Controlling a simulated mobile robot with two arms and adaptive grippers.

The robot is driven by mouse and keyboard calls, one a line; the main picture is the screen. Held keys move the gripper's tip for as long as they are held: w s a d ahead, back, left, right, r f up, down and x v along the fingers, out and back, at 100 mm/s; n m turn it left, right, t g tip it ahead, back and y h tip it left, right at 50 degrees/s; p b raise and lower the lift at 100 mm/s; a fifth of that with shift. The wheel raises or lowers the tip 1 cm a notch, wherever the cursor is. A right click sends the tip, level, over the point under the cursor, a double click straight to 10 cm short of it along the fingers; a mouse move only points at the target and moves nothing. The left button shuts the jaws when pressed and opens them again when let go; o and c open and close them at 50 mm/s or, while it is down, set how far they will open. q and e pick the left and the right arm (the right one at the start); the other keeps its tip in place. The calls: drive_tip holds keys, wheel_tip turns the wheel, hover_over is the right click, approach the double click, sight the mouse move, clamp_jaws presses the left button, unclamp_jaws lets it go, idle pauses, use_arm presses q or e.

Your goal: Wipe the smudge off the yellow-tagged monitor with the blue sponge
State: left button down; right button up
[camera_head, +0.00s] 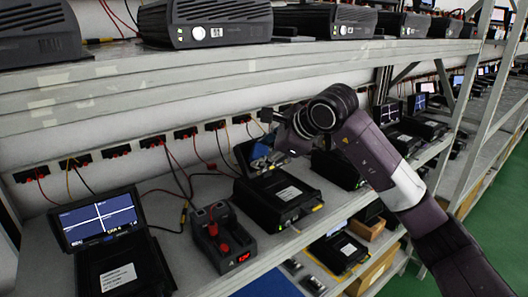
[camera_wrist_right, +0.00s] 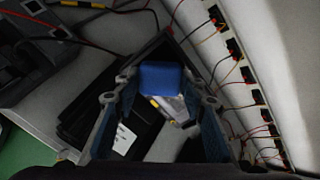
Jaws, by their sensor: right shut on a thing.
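My right gripper (camera_head: 266,152) reaches in from the right, in front of the small tilted monitor (camera_head: 245,155) at the back of the middle shelf. In the right wrist view, the blue sponge (camera_wrist_right: 160,77) sits between the fingers, which are shut on it. The monitor's black base unit (camera_head: 282,202) has a white label and a yellow mark (camera_head: 318,208) at its front corner. The gripper and arm cover much of the screen, so I cannot see a smudge or tell whether the sponge touches it. My left gripper is out of view.
Left of the base unit stands a black device with red plugs (camera_head: 222,238). Farther left is another lit monitor (camera_head: 98,219). Cables hang from wall sockets behind. The upper shelf (camera_head: 160,75) carries black boxes above my gripper. More units stand to the right.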

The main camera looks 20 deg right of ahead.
drive_tip(key=shift+w+a+f, duration=0.15)
drive_tip(key=shift+w+f, duration=0.15)
drive_tip(key=shift+w, duration=0.05)
drive_tip(key=shift+w+d, duration=0.35)
drive_tip(key=shift+d, duration=0.55)
drive_tip(key=shift+w+d, duration=0.35)
drive_tip(key=shift+d, duration=0.55)
drive_tip(key=shift+w+d, duration=0.35)
drive_tip(key=shift+d, duration=0.55)
drive_tip(key=shift+w+d, duration=0.35)
drive_tip(key=shift+d, duration=0.5)
drive_tip(key=shift+s+a+b, duration=0.25)
drive_tip(key=shift+s+a, duration=0.25)
drive_tip(key=shift+a, duration=0.7)
drive_tip(key=shift+s+a+b, duration=0.25)
drive_tip(key=shift+s+a, duration=0.2)
drive_tip(key=shift+a, duration=0.75)
drive_tip(key=shift+s+a+b, duration=0.25)
drive_tip(key=shift+s+a, duration=0.25)
drive_tip(key=shift+a, duration=0.7)
drive_tip(key=shift+s+d+r, duration=0.2)
drive_tip(key=shift+s+r, duration=0.05)
drive_tip(key=shift+r, duration=0.05)
drive_tip(key=shift+v, duration=2.6)
